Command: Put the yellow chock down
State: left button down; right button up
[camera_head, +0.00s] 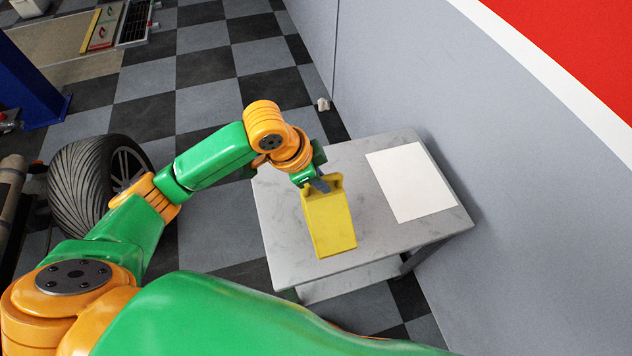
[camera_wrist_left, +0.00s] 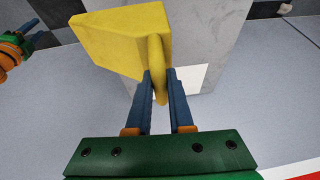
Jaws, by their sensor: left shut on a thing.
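The yellow chock (camera_head: 332,225) is over the grey marble-topped table (camera_head: 285,190) in the head view, to the left of a white sheet (camera_head: 410,182). My left gripper (camera_head: 321,184) is shut on the chock's upper end. In the left wrist view, its blue fingers (camera_wrist_left: 160,80) close on a thin yellow part of the chock (camera_wrist_left: 118,38). I cannot tell whether the chock's underside touches the tabletop. At that view's upper left, blue fingers on a green and orange arm (camera_wrist_left: 30,38) look like my right gripper, too small to read.
A grey wall (camera_head: 400,80) runs along the table's right side. The white sheet's area and the table's far left part hold no other objects.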

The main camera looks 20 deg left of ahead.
pick_arm(q)
jog(key=w+a+f, duration=0.2)
jog(key=w+f, duration=0.1)
jog(key=f, duration=0.5)
jog(key=shift+w+a+f, duration=0.15)
jog(key=shift+w+f, duration=0.2)
jog(key=shift+w, duration=0.05)
jog(key=c, duration=0.8)
grip_release()
jog(key=shift+r, duration=0.1)
jog(key=p+v, duration=0.1)
jog(key=v, duration=1.1)
jog(key=shift+w, duration=0.1)
